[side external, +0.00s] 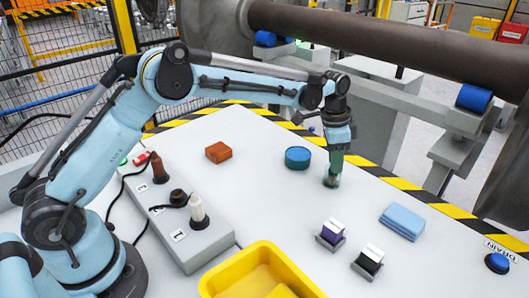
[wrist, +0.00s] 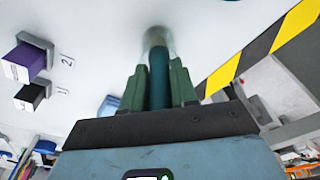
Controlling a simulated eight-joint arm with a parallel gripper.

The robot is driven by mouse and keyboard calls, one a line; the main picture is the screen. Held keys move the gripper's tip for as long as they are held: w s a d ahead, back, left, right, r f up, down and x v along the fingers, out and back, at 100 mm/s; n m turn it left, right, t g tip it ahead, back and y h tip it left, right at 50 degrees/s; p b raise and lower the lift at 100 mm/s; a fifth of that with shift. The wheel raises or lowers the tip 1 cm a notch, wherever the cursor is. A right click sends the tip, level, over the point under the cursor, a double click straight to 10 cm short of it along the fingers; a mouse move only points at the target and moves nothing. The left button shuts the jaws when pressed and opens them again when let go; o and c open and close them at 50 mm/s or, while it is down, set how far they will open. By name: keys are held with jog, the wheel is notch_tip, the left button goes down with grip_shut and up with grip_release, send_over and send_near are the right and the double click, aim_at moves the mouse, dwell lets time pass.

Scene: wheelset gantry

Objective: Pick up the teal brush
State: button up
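The teal brush (wrist: 158,78) stands upright under my gripper, its dark teal handle between the two green fingers in the wrist view. My gripper (wrist: 159,88) has a finger close against each side of the handle and looks shut on it. In the side external view my gripper (side external: 337,152) points down at the brush (side external: 332,177). The brush's far end is pale and blurred, at or just above the white table; I cannot tell whether it touches. The upper handle is hidden by my gripper.
A round blue tin (side external: 298,158) stands close left of the brush. A blue folded cloth (side external: 402,221), purple block (side external: 331,233) and black block (side external: 369,260) lie to the front right. A reddish-brown block (side external: 218,152) and yellow bin (side external: 215,283) are farther left. Striped tape (side external: 405,184) marks the table edge.

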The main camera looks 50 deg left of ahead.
grip_shut()
jog(key=shift+r, duration=0.1)
notch_tip(320, 180, up, 10)
jog(key=shift+f, duration=0.1)
